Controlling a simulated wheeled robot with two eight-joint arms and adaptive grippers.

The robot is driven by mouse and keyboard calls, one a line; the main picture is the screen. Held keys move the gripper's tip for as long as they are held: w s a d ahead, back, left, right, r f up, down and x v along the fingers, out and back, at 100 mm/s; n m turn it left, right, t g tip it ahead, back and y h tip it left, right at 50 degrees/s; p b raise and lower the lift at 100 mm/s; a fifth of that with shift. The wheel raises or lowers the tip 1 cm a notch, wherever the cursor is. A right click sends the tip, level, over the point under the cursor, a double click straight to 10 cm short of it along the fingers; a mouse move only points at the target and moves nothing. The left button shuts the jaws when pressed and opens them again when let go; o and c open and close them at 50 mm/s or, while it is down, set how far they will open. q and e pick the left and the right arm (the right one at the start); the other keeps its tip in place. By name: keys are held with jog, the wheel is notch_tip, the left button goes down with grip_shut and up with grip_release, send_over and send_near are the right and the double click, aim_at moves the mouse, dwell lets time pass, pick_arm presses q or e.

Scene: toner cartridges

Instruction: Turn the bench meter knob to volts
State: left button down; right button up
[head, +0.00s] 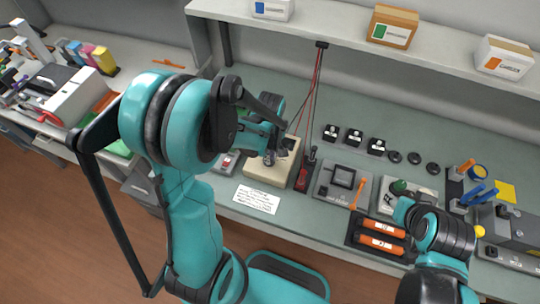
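A beige box-shaped unit (258,174), which looks like the bench meter, stands on the green bench top. My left gripper (277,152) is over its upper part, pointing down at it. The gripper and wrist hide much of its top face, so I cannot see the knob, its setting or any contact. The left fingers are too small and dark to tell whether they are open or shut. My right arm comes in at the lower right, and its gripper end (402,208) is by a grey device with a green knob (398,187). Its fingers are not clear.
Red and black probes (303,178) stand right of the beige unit, with leads running up. A grey device with a screen (342,178), an orange-tube tray (352,237) and a white card (257,199) are nearby. A shelf (340,33) overhangs the back.

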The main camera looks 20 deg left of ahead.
dwell(0.3)
pick_arm(q)
jog(key=m+b, duration=0.1)
jog(key=m, duration=0.4)
jog(key=shift+s+m, duration=0.1)
jog(key=shift+m, duration=0.2)
jog(key=m+b, duration=0.1)
jog(key=m, duration=0.4)
jog(key=shift+a+m, duration=0.15)
jog(key=shift+m, duration=0.55)
jog(key=c, duration=1.6)
grip_release()
jog(key=shift+c, duration=0.2)
notch_tip(320, 180, up, 12)
jog(key=shift+b, duration=0.3)
